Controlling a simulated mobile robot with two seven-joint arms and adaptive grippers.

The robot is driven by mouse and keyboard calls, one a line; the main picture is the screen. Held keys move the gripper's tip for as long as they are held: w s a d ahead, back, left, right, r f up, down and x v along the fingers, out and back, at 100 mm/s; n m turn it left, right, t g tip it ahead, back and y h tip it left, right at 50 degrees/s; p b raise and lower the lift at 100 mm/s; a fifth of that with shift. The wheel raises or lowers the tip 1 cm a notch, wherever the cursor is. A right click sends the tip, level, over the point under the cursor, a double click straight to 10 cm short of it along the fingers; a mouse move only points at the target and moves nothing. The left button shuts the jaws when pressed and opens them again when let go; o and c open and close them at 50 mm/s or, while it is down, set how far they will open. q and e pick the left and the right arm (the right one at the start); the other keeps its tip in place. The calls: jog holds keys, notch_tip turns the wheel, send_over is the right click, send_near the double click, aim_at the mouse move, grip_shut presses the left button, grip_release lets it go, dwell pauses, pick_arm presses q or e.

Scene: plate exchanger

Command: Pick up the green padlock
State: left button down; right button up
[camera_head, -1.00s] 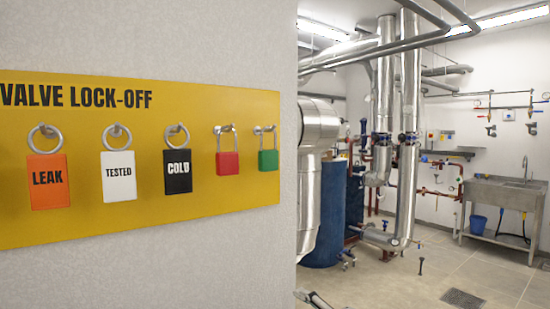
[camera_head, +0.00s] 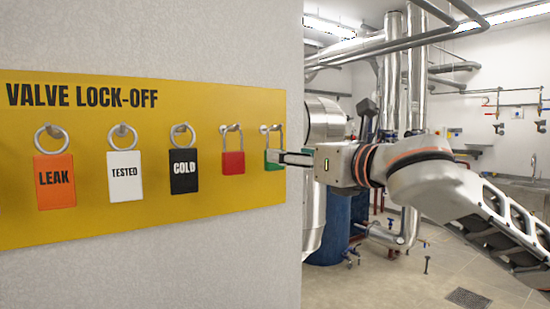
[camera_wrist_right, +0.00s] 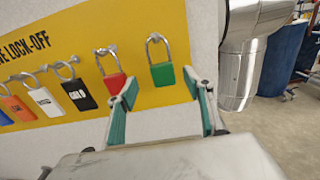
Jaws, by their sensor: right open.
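The green padlock (camera_head: 271,160) hangs by its silver shackle from a peg at the right end of the yellow board. In the right wrist view the green padlock (camera_wrist_right: 162,75) hangs just beyond and between the fingertips, its body and shackle visible. My right gripper (camera_head: 283,157) reaches in from the right, its fingers overlapping the padlock's right side in the head view. My right gripper (camera_wrist_right: 161,80) is open, with fingers spread on both sides of the padlock's outline. I cannot tell whether a finger touches it. My left gripper is not in view.
The red padlock (camera_head: 233,160) hangs close to the left of the green one, near the left finger in the wrist view. Black (camera_head: 184,171), white (camera_head: 124,177) and orange (camera_head: 55,181) tags hang further left. A large silver pipe (camera_wrist_right: 240,70) stands right of the wall edge.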

jog(key=x, duration=0.7)
jog(key=shift+w+a+r+p, duration=0.15)
jog(key=shift+w+r+p, duration=0.05)
jog(key=shift+w+p, duration=0.2)
jog(key=c, duration=1.2)
